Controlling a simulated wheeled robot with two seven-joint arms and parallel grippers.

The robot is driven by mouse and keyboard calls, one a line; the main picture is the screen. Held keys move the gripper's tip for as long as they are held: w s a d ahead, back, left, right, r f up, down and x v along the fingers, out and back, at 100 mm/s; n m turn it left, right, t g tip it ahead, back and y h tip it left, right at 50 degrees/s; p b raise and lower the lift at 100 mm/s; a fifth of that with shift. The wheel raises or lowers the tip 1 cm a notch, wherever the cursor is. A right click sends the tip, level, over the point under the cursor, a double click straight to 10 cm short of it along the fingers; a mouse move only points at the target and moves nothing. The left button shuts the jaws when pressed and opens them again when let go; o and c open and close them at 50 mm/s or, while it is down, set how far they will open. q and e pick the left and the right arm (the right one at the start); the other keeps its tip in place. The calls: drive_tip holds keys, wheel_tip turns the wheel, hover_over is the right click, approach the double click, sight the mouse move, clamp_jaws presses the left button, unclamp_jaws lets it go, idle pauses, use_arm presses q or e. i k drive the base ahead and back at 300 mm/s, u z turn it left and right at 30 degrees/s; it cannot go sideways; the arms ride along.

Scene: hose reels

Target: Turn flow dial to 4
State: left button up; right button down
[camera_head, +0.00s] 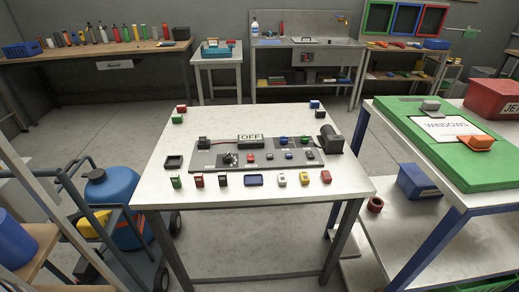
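A dark grey control panel (207,158) lies on the white table (220,118) in the middle of the view. A display reading OFF (250,138) stands at its back edge. A small dark and silver part (231,158) sits near the panel's front left. Several small red, blue, white and green parts sit along the panel to its right. I cannot tell which part is the flow dial, and no number 4 is readable. Neither of my grippers is in view.
A black cylinder (328,139) stands at the panel's right end. A green WINDOWS case (425,150) is on the right bench. A cart with a blue tank (112,190) stands left.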

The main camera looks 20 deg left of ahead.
sight(226, 157)
drive_tip(key=u, duration=0.2)
drive_tip(key=k, duration=0.35)
drive_tip(key=z, duration=0.45)
drive_tip(key=i, duration=1.2)
drive_tip(key=u, duration=0.35)
